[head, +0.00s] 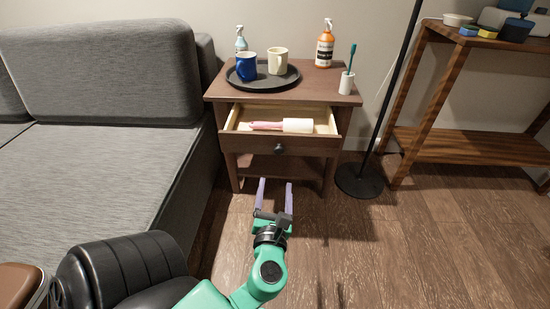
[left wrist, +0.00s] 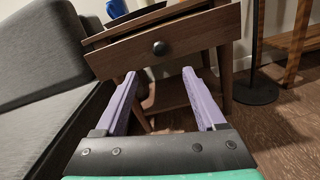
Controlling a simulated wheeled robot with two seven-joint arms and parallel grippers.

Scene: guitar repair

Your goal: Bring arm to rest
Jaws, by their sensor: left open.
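My left gripper (head: 274,196) has two purple fingers spread apart with nothing between them. It is in front of and below the open drawer (head: 243,138) of the brown nightstand (head: 225,92). In the left wrist view the fingers (left wrist: 160,88) point toward the drawer front, with its round dark knob (left wrist: 159,48) just above and beyond them, apart from the fingers. A pink-handled lint roller (head: 297,125) lies in the drawer. My right gripper is in neither view.
A black tray (head: 290,78) with a blue mug (head: 246,67) and a cream mug (head: 277,62) sits on the nightstand, beside spray bottles and a brush holder. A grey sofa (head: 110,75) is left; a lamp base (head: 360,181) and wooden shelf (head: 470,145) are right. Floor in front is clear.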

